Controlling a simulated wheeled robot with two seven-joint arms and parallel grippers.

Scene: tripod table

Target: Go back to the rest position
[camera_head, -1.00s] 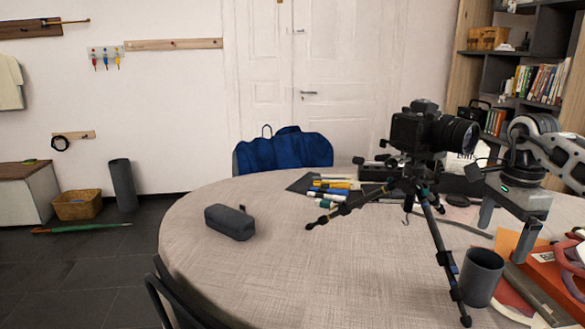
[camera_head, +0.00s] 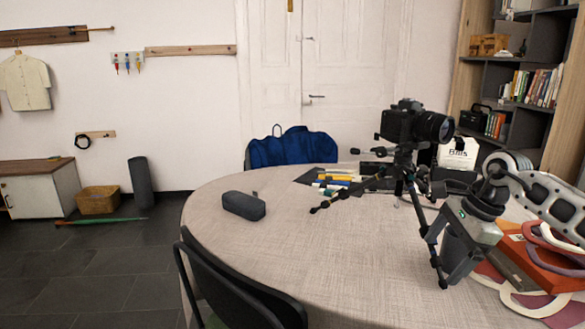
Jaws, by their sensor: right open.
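My right gripper (camera_head: 438,257) comes in from the right edge over the right part of the round table (camera_head: 290,255). My left gripper is not in view.
A dark grey case (camera_head: 244,205) lies on the left of the table. Pens (camera_head: 335,180) lie near the tripod. An orange box (camera_head: 545,262) sits at the right. A dark chair (camera_head: 235,285) stands at the front left, another with a blue bag (camera_head: 291,148) behind. The front middle is clear.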

